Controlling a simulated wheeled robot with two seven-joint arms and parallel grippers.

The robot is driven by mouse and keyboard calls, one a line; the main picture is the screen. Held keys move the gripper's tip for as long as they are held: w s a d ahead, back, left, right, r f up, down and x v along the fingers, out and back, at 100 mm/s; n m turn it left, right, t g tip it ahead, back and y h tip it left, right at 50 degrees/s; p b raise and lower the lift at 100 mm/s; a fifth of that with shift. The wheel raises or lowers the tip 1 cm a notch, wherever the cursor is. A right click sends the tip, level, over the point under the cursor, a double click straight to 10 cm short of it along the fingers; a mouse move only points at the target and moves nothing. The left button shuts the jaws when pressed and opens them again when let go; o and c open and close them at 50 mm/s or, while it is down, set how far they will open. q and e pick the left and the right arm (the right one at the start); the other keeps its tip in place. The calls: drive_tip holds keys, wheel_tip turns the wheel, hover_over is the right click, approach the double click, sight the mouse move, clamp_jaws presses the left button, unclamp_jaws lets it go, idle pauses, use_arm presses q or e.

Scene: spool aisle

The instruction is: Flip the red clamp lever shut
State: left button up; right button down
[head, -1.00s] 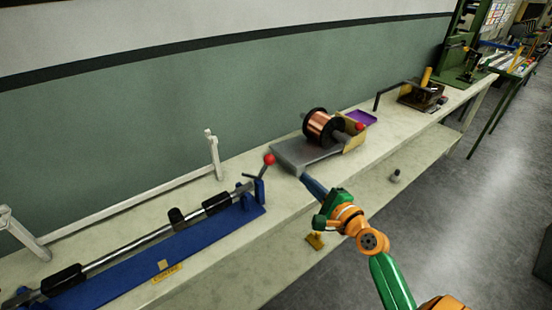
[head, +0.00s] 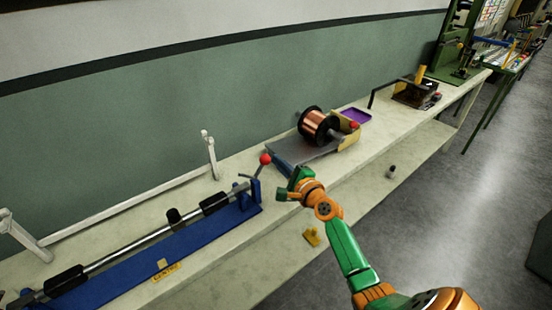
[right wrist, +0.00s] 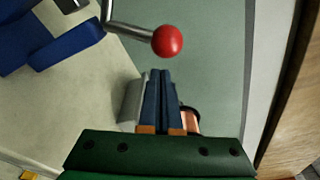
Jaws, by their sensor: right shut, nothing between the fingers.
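The clamp lever is a short metal rod with a red ball knob (head: 265,159), standing tilted up at the right end of the blue fixture (head: 215,225). In the right wrist view the knob (right wrist: 167,41) is just beyond my fingertips, with its rod (right wrist: 130,30) running left to the blue bracket (right wrist: 65,47). My right gripper (head: 277,160) is shut and empty, its blue fingers close to the right of the knob. In the wrist view the closed fingertips (right wrist: 160,74) appear apart from the knob. My left gripper is not in view.
A copper wire spool (head: 317,126) on a grey stand (head: 290,152) is just behind my right gripper. A purple tray (head: 356,115) lies beyond it. A white bracket (head: 209,155) stands by the wall. A yellow piece (head: 312,237) is on the lower shelf.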

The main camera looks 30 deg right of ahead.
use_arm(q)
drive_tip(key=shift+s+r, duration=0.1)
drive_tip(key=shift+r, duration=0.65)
use_arm(e)
drive_tip(key=shift+s+a+r, duration=0.4)
drive_tip(key=shift+a+r, duration=0.05)
drive_tip(key=shift+a, duration=0.3)
drive_tip(key=shift+w, duration=0.1)
use_arm(q)
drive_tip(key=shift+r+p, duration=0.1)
drive_tip(key=shift+p, duration=0.2)
use_arm(e)
drive_tip(key=shift+a+r+n, duration=0.15)
drive_tip(key=shift+r+n, duration=0.05)
drive_tip(key=shift+n, duration=0.1)
